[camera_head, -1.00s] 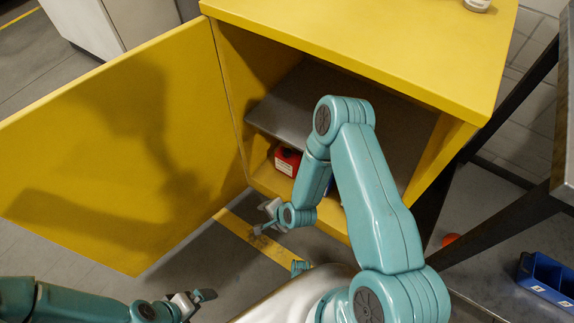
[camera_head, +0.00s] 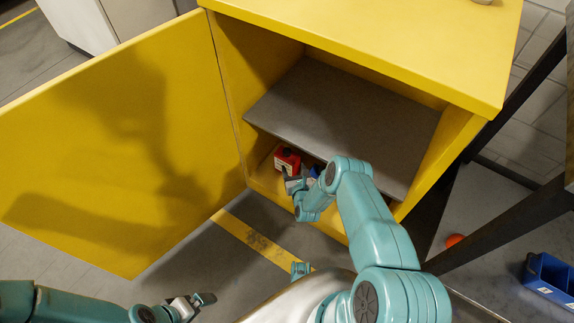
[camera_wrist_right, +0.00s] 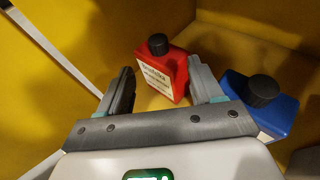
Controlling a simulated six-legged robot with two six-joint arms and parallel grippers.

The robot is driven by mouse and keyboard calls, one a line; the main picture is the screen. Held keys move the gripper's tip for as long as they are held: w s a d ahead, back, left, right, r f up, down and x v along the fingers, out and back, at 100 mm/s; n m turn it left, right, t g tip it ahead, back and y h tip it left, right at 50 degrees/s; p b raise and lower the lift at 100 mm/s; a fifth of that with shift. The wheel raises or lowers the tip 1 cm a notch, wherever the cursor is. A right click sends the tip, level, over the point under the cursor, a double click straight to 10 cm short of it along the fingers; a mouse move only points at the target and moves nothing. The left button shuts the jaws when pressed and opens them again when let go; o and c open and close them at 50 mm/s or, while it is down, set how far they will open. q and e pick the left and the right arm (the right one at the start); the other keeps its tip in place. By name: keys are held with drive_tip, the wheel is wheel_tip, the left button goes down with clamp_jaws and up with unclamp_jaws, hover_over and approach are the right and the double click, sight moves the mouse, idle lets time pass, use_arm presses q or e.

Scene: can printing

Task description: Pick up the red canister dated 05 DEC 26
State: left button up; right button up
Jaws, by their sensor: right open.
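The red canister (camera_head: 287,160) stands on the floor of the yellow cabinet (camera_head: 462,150), below its grey shelf, near the left wall. In the right wrist view the red canister (camera_wrist_right: 163,72) is upright with a black cap and a white label; its print is too small to read. My right gripper (camera_head: 290,176) is open just in front of it. In the right wrist view the fingers of my right gripper (camera_wrist_right: 160,88) stand apart, with the canister between and slightly beyond them. My left gripper (camera_head: 196,300) is low at the left, empty, its fingers seeming apart.
A blue canister (camera_wrist_right: 262,105) with a black cap stands close to the right finger. The grey shelf (camera_head: 340,115) hangs above the canisters. The open yellow door (camera_head: 110,150) is at the left. A dark metal frame (camera_head: 520,220) and a blue bin (camera_head: 548,277) are at the right.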

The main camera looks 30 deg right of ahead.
sight(288, 153)
drive_tip(key=b+x, duration=0.1)
drive_tip(key=x, duration=0.3)
drive_tip(key=shift+w+f+b, duration=0.2)
drive_tip(key=shift+w+b, duration=0.1)
drive_tip(key=b+x, duration=0.3)
drive_tip(key=x, duration=0.1)
drive_tip(key=shift+w+f, duration=0.2)
drive_tip(key=shift+w, duration=0.15)
drive_tip(key=shift+w+d+r, duration=0.1)
drive_tip(key=shift+w, duration=0.05)
clamp_jaws()
idle(0.5)
drive_tip(key=shift+r, duration=0.15)
